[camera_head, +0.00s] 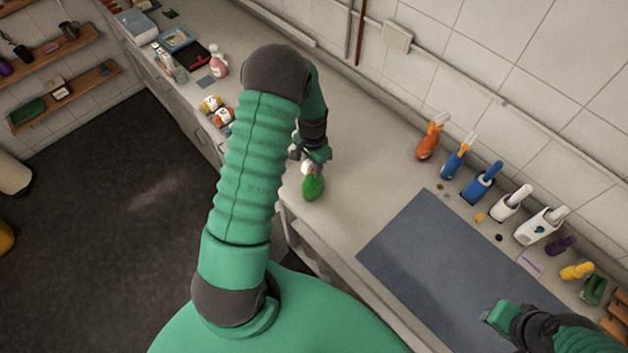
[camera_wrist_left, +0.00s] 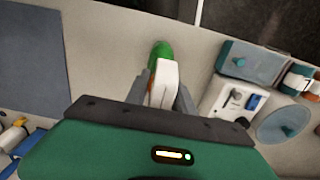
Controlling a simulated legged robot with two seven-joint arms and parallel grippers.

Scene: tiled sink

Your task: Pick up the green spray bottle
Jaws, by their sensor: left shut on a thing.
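The green spray bottle (camera_head: 313,187) is at the counter's front edge, below my left gripper (camera_head: 311,160) in the head view. In the left wrist view the bottle's green body (camera_wrist_left: 161,50) and white top (camera_wrist_left: 163,84) show between the two grey fingers of my left gripper (camera_wrist_left: 161,92). My left gripper is shut on the bottle's white top. Whether the bottle's base touches the counter cannot be told. My right gripper (camera_head: 500,316) is over the right part of the counter near the grey mat, with its fingers not clear.
A grey mat (camera_head: 440,260) lies on the counter (camera_head: 375,160) to the right. Orange (camera_head: 429,140), blue (camera_head: 455,160) and white bottles (camera_head: 511,203) line the wall. Orange-and-white items (camera_head: 211,104) and a pink bottle (camera_head: 219,62) stand farther left. The counter right of the green bottle is clear.

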